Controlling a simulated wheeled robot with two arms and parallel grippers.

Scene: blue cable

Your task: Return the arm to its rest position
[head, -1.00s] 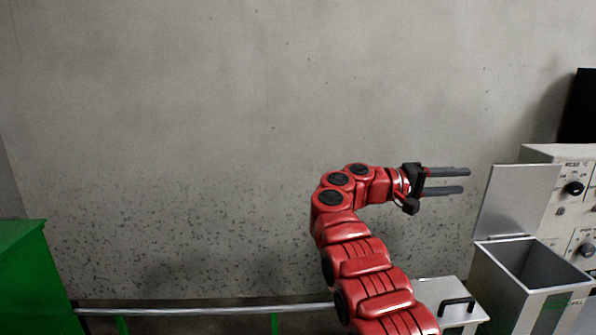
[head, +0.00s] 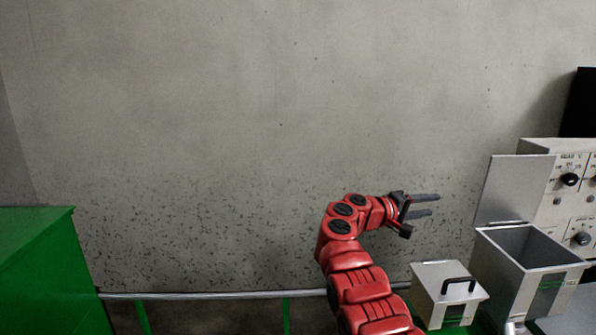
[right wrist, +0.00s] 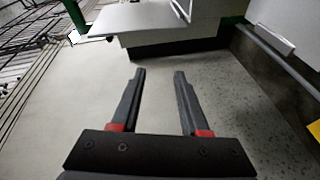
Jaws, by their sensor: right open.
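My right arm (head: 352,262) is red and rises from the bottom of the head view, bending over to the right. Its right gripper (head: 438,205) is open and empty, held in front of the concrete wall and pointing right. In the right wrist view the two dark fingers of the gripper (right wrist: 158,72) are apart with nothing between them; floor shows beyond. My left gripper is not in view. No blue cable shows in these frames.
An open grey bin (head: 492,275) with a raised lid (head: 513,190) and a smaller box with a black handle (head: 430,285) stand at the right, beside a control panel (head: 575,205). A green cabinet (head: 40,265) is at the left. A rail (head: 220,295) runs along the wall.

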